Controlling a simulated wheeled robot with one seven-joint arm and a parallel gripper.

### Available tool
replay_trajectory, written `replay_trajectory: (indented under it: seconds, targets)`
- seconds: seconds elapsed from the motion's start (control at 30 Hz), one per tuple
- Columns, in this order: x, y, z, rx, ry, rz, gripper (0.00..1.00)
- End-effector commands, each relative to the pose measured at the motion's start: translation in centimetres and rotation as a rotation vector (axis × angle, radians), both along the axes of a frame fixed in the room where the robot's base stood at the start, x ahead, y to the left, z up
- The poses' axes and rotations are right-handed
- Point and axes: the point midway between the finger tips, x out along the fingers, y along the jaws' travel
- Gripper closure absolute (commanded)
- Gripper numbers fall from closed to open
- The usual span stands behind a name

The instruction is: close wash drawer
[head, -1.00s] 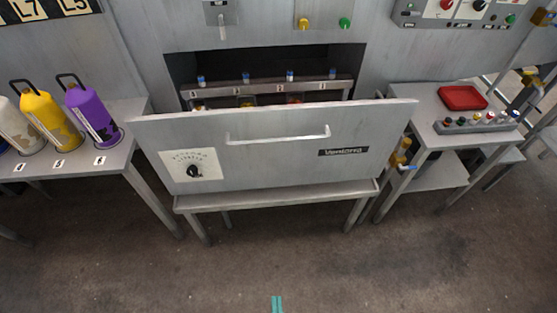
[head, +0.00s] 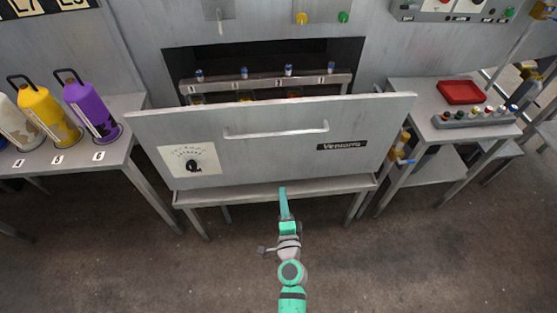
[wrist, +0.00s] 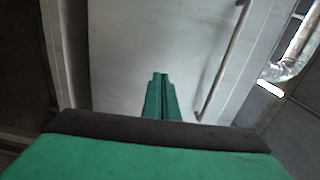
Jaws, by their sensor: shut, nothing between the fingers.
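The wash drawer (head: 270,150) is a wide grey metal front with a bar handle (head: 277,131), a dial at its left and a dark label at its right. It stands pulled out from the machine, and the dark opening (head: 325,50) shows behind it. My gripper (head: 282,190) is teal, shut and empty, in front of the lower edge of the drawer front. In the wrist view, my shut fingers (wrist: 160,76) point at the pale drawer front (wrist: 120,60), with the handle (wrist: 225,60) to their right. I cannot tell whether the fingertips touch it.
A metal table (head: 190,200) stands under the drawer. A left table (head: 125,150) holds purple (head: 90,110) and yellow (head: 48,115) canisters. The floor in front is clear.

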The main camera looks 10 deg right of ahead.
Motion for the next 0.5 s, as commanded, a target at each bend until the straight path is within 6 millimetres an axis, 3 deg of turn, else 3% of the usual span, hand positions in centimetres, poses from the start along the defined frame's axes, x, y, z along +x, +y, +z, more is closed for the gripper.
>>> replay_trajectory:
  seconds: [0.27, 0.5]
  targets:
    - [2.6, -0.2, 0.6, 0.050, -0.018, 0.004, 1.00]
    - [6.4, -0.2, 0.6, 0.047, -0.018, 0.004, 1.00]
